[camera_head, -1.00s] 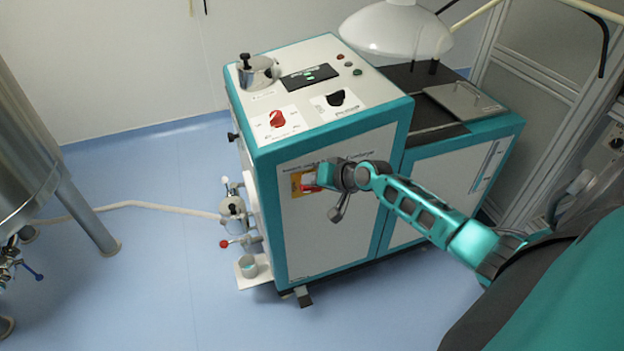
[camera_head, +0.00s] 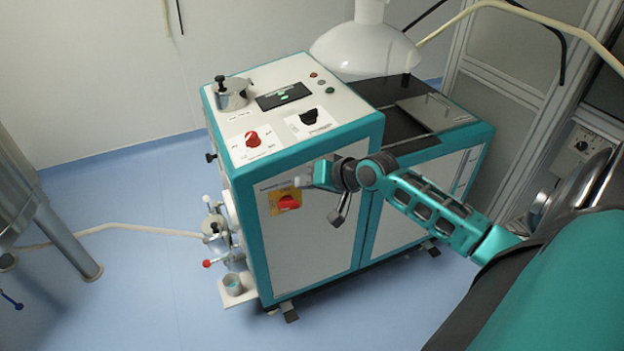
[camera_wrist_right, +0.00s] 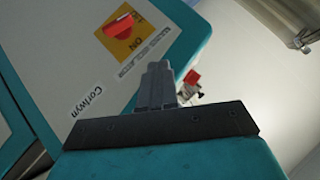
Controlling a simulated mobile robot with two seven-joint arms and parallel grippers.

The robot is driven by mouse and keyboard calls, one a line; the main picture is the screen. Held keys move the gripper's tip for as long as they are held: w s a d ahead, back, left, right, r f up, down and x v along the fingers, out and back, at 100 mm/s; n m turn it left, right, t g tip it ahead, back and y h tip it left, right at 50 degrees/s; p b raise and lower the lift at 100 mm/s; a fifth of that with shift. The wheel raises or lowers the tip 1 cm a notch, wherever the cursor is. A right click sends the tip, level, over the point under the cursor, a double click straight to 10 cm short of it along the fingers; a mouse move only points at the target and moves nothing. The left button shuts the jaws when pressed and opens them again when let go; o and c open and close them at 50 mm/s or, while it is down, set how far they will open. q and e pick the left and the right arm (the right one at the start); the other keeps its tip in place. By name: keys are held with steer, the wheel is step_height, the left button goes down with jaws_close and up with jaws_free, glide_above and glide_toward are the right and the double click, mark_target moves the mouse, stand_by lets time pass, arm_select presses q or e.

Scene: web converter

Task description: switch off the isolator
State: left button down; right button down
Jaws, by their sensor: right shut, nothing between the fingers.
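The isolator is a red rotary handle (camera_head: 288,203) on a yellow plate on the machine's front panel, near its upper left corner. In the right wrist view the red handle (camera_wrist_right: 118,25) shows at the top, with "ON" lettered on its yellow plate. The handle lies roughly level in the head view. My right gripper (camera_head: 303,181) is just above and to the right of the plate, shut and empty. In the right wrist view its closed fingers (camera_wrist_right: 158,82) appear below the plate, apart from the handle. My left gripper is not in view.
The machine's top panel (camera_head: 345,100) carries another red knob (camera_head: 253,139), a black knob (camera_head: 309,117) and small buttons. Valves and a small cup (camera_head: 233,284) are on its left side. A steel tank (camera_head: 45,215) stands at far left.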

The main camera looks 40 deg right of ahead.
steer(key=shift+a+v, duration=0.1)
steer(key=shift+v, duration=0.5)
steer(key=shift+a+v, duration=0.15)
steer(key=shift+v, duration=0.45)
steer(key=shift+w+r, duration=0.1)
steer(key=shift+r, duration=0.05)
